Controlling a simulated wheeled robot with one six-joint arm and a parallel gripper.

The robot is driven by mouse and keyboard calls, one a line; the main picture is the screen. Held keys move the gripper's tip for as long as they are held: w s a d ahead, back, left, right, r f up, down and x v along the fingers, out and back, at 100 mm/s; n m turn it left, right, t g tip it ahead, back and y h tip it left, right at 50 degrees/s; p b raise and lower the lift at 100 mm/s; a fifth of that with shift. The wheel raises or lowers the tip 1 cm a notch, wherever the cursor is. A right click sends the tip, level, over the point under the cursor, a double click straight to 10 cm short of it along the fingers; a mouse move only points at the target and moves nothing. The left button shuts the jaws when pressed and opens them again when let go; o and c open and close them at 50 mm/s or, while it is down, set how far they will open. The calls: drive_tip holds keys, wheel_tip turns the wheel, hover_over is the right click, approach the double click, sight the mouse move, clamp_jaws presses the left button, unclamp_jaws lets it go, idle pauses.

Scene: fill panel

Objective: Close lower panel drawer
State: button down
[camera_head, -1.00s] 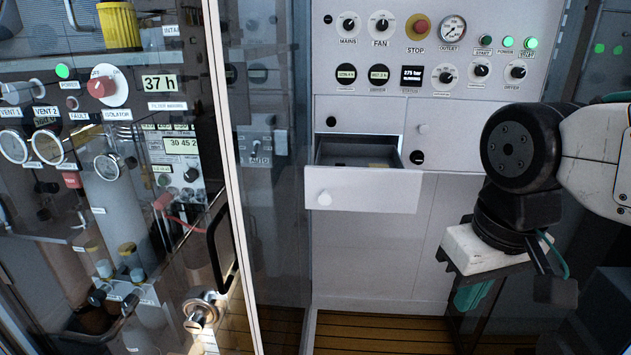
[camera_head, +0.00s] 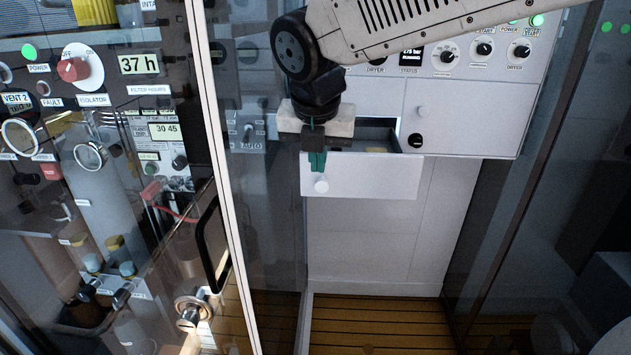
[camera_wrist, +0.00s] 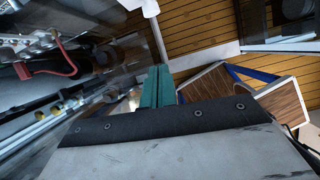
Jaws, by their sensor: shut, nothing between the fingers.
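The lower panel drawer (camera_head: 385,178) is pulled out of the white panel in the head view, with its round white knob (camera_head: 321,186) at the left of its front. Part of its dark inside shows behind the front; my arm hides its left side. My gripper (camera_head: 316,162) hangs in front of the drawer's left part, its green fingers shut and empty, just above the knob in the picture. I cannot tell whether the fingers touch the drawer front. In the wrist view the green fingers (camera_wrist: 157,88) are together, and the drawer is not clearly seen.
A glass door (camera_head: 250,210) with a dark handle (camera_head: 212,245) stands at the left, in front of a cabinet of gauges and bottles. Dials and lit buttons sit on the panel above (camera_head: 490,50). The slatted wooden floor (camera_head: 380,325) below is clear.

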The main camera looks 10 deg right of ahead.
drive_tip(key=w+d+f+n, duration=0.1)
drive_tip(key=w+f, duration=0.7)
drive_tip(key=f, duration=0.1)
drive_tip(key=shift+d+f, duration=0.15)
drive_tip(key=shift+d, duration=0.2)
